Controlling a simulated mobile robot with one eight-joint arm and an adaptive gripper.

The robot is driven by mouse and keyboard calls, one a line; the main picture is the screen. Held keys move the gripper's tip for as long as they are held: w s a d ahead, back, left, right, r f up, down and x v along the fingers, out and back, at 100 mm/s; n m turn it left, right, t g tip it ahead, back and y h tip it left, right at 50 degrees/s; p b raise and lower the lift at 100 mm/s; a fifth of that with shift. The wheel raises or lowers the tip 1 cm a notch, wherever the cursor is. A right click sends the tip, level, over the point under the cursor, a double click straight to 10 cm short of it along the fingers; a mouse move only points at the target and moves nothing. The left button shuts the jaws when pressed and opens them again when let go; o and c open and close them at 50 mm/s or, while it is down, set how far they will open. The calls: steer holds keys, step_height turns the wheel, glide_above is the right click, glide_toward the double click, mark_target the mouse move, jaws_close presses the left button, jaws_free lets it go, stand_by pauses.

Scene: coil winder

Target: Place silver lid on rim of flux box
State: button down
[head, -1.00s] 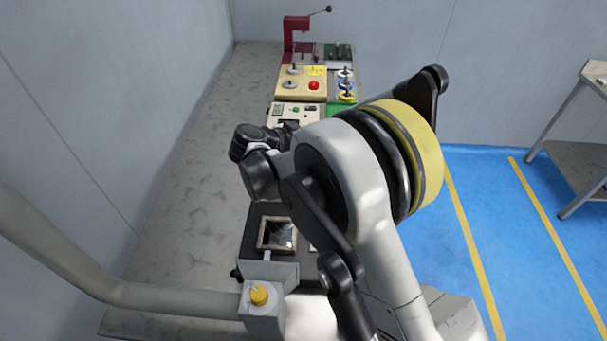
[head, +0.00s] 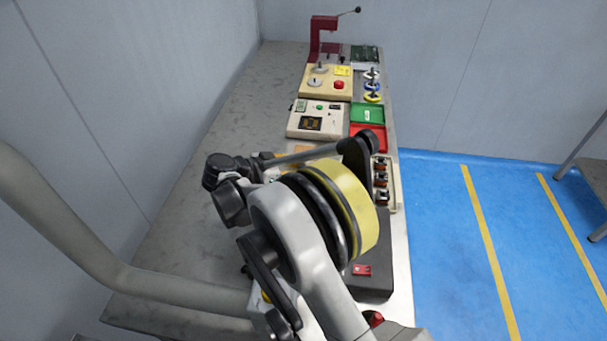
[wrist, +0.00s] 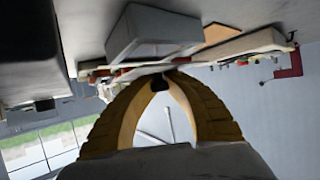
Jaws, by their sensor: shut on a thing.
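My gripper (wrist: 161,78) shows in the wrist view, which is upside down. Its yellow-brown fingers arch together and are shut on a small dark piece (wrist: 158,84) at their tips. This seems to be part of the silver lid, whose plate I cannot make out clearly. A grey box (wrist: 150,48), possibly the flux box, stands on the bench beyond the fingertips; I cannot tell the gap between them. In the head view my arm hides the fingers, the lid and this box.
The bench (head: 225,130) holds a cream device (head: 296,125), green (head: 366,112) and red (head: 362,145) trays, a rack of small parts (head: 392,190) and a red press (head: 322,38). A black base (head: 376,275) lies right of my arm. The bench's left side is bare.

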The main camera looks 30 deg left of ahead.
steer(key=shift+f, duration=0.85)
steer(key=shift+f, duration=0.1)
steer(key=c, duration=1.4)
jaws_free()
steer(key=shift+c, duration=0.2)
steer(key=shift+a+r, duration=0.1)
steer(key=shift+r, duration=0.15)
steer(key=p+v, duration=0.4)
steer(key=v, duration=0.7)
steer(key=shift+s+a, duration=0.2)
steer(key=shift+s, duration=0.15)
steer(key=shift+r, duration=0.1)
